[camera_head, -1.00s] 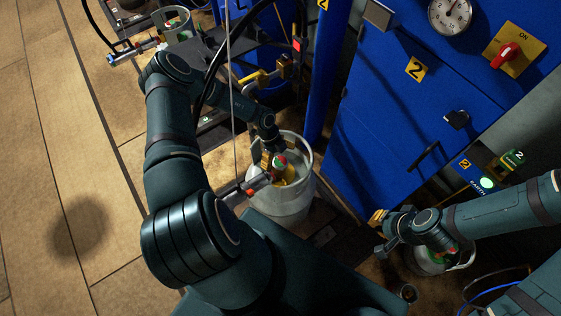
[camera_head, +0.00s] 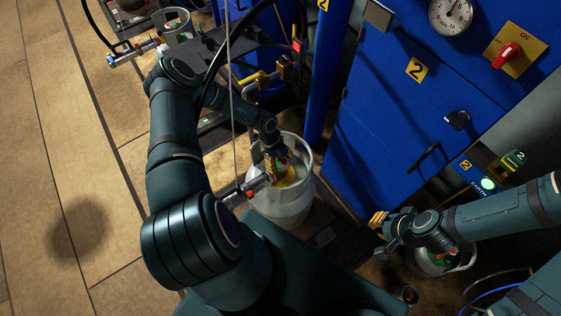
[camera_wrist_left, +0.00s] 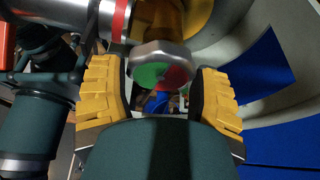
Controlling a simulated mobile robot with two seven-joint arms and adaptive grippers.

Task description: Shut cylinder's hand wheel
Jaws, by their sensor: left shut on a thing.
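The grey-white cylinder (camera_head: 285,210) stands in the middle of the head view with a brass valve on top. Its hand wheel (camera_wrist_left: 163,62) is metal with a green and red face in the left wrist view. My left gripper (camera_wrist_left: 160,82) has its yellow-padded fingers on either side of the wheel and is shut on it. In the head view the left gripper (camera_head: 272,160) is over the cylinder's top and hides much of the wheel. My right gripper (camera_head: 380,233) hangs at the right, away from this cylinder; its finger gap is unclear.
A blue cabinet (camera_head: 385,150) with a gauge (camera_head: 451,14) and a red switch (camera_head: 507,55) stands to the right. A second cylinder (camera_head: 440,262) is partly under my right arm. A hose fitting (camera_head: 250,187) joins the valve. Tiled floor (camera_head: 60,150) is open at left.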

